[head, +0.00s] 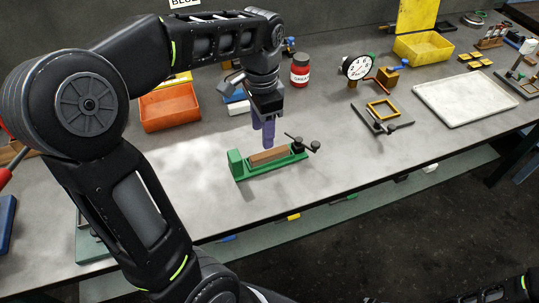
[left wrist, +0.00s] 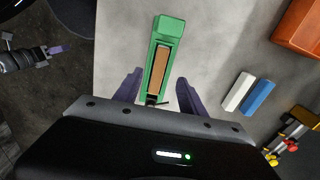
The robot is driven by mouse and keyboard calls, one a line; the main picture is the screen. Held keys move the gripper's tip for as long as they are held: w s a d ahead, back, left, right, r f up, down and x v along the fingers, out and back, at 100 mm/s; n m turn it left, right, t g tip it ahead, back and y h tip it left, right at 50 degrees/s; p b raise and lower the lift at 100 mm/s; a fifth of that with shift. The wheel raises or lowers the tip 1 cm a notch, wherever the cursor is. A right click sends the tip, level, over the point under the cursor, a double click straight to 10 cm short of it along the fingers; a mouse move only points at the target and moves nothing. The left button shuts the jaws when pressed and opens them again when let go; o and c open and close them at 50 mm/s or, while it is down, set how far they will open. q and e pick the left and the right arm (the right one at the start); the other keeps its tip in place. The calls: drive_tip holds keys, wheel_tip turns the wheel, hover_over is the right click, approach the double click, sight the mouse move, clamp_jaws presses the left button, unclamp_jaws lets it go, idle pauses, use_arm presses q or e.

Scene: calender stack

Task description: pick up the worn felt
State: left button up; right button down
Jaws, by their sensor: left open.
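A brown strip, which looks like the worn felt (head: 268,157), lies lengthwise in a green holder (head: 238,167) on the bench. The felt also shows in the left wrist view (left wrist: 159,72), with the green holder (left wrist: 166,27) around it. My left gripper (head: 265,132) points down just above the holder in the head view. In the left wrist view its two purple fingers (left wrist: 155,88) are apart, one on each side of the holder's near end, with nothing held. My right gripper (left wrist: 52,50) shows small at the left of the left wrist view; its opening is unclear.
Black clamp knobs (head: 303,144) stand at the holder's right end. An orange bin (head: 170,107) and white and blue blocks (head: 237,104) lie behind. A red jar (head: 299,70), a dial gauge (head: 356,67) and a white tray (head: 466,97) are farther right. Bench in front is clear.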

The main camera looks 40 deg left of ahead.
sight(263, 155)
use_arm(q)
drive_tip(key=shift+f, duration=1.3)
drive_tip(key=shift+f+p, duration=0.35)
drive_tip(key=shift+f, duration=2.3)
clamp_jaws()
